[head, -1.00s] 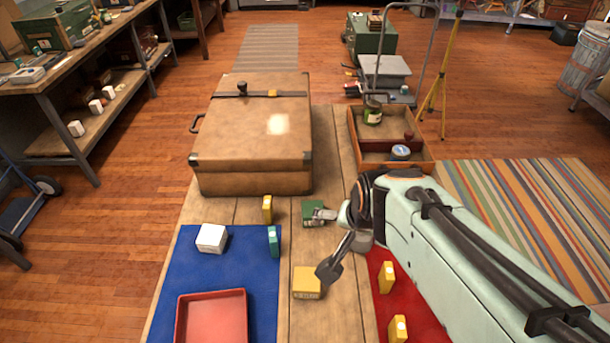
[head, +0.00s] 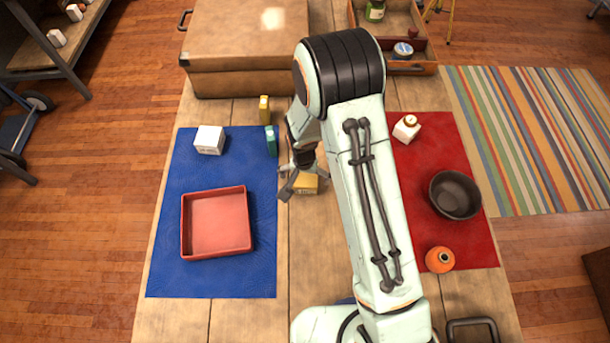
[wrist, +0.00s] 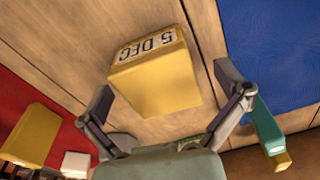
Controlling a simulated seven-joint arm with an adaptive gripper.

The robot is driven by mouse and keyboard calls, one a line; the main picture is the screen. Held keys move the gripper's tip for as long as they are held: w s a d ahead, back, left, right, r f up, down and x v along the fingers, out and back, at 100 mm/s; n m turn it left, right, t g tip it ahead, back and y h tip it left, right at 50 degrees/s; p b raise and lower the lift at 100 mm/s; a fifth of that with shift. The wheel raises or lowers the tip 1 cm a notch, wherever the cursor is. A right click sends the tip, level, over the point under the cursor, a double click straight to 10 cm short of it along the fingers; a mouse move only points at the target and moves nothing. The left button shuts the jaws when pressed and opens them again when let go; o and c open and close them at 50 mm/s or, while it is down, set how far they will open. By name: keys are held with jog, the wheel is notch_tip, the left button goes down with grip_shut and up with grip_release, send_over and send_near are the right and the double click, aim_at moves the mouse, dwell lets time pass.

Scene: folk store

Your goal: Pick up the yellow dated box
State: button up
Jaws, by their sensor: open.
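The yellow dated box (head: 306,184) lies on bare wood between the blue and red mats, partly hidden by my arm in the head view. In the wrist view the box (wrist: 156,88) has a white strip reading "5 DEC" along its far edge. My gripper (head: 298,178) is above the box, its fingers spread. In the wrist view the open gripper (wrist: 165,92) has one finger to each side of the box's near part, with visible gaps. Nothing is held.
A teal box (head: 271,141) and another yellow box (head: 264,109) stand near the blue mat (head: 215,278). A white box (head: 209,140) and red tray (head: 216,255) are on it. The red mat (head: 470,240) holds a dark bowl (head: 455,195) and orange jar (head: 440,259). A suitcase (head: 235,82) stands behind.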

jog(key=shift+f, duration=0.3)
jog(key=shift+c, duration=0.4)
jog(key=c, duration=1.2)
jog(key=shift+r, duration=0.15)
